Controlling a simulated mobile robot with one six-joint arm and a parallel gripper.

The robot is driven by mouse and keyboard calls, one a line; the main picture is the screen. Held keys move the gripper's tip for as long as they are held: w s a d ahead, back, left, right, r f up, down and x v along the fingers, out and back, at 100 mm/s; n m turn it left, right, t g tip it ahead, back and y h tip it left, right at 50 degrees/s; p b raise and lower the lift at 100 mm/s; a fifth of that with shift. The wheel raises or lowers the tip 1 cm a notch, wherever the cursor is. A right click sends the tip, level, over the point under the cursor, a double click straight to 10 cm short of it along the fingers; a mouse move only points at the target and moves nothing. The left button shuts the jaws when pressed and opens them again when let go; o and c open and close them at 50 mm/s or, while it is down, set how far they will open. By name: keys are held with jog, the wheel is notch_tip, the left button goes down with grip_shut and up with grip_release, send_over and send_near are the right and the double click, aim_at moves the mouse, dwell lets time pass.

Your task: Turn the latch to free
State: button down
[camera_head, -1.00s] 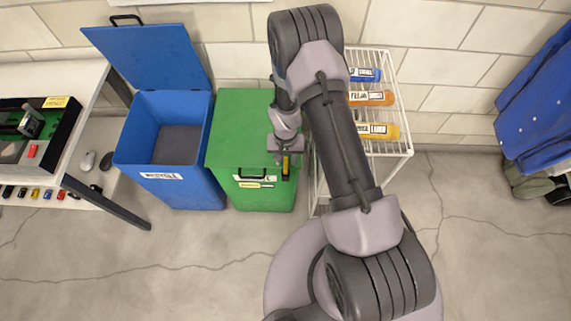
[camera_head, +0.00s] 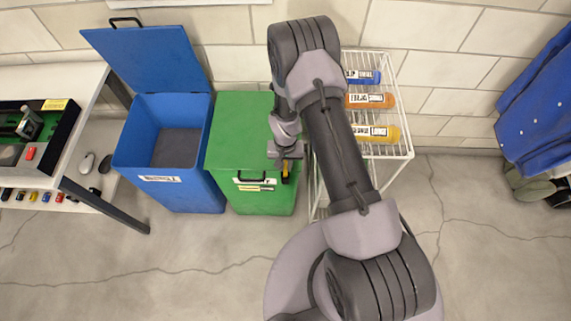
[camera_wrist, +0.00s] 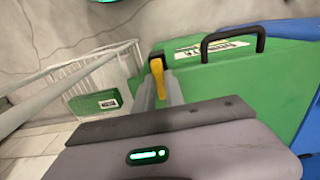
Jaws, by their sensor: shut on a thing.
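The green bin (camera_head: 236,140) stands with its lid closed beside the blue bin. The latch, yellow with a dark top (camera_head: 285,170), sits at the right end of its front edge. In the wrist view the latch (camera_wrist: 157,78) stands upright between the two grey fingers of my gripper (camera_wrist: 160,93). My gripper (camera_head: 285,158) is shut on the latch, and its body hides part of the lid's right edge in the head view. The bin's black handle (camera_wrist: 233,40) is to the right of the latch in the wrist view.
The open blue bin (camera_head: 180,195) stands to the left. A white wire rack (camera_head: 400,148) with several labelled bottles is close on the right. A workbench (camera_head: 85,90) is at the far left. The floor in front (camera_head: 180,255) is clear.

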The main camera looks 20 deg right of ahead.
jog(key=n, duration=0.4)
jog(key=shift+a+n+b, duration=0.35)
jog(key=shift+n, duration=0.05)
jog(key=n, duration=0.4)
jog(key=shift+a, duration=0.35)
jog(key=shift+s+a+n, duration=0.15)
jog(key=shift+s+n, duration=0.05)
jog(key=shift+n, duration=1.25)
jog(key=shift+s+a+n, duration=0.1)
jog(key=shift+s+n, duration=0.05)
jog(key=shift+n, duration=1.35)
jog(key=shift+s+a+n, duration=0.15)
jog(key=shift+s+n, duration=0.05)
jog(key=shift+n, duration=1.25)
jog(key=c, duration=1.4)
grip_release()
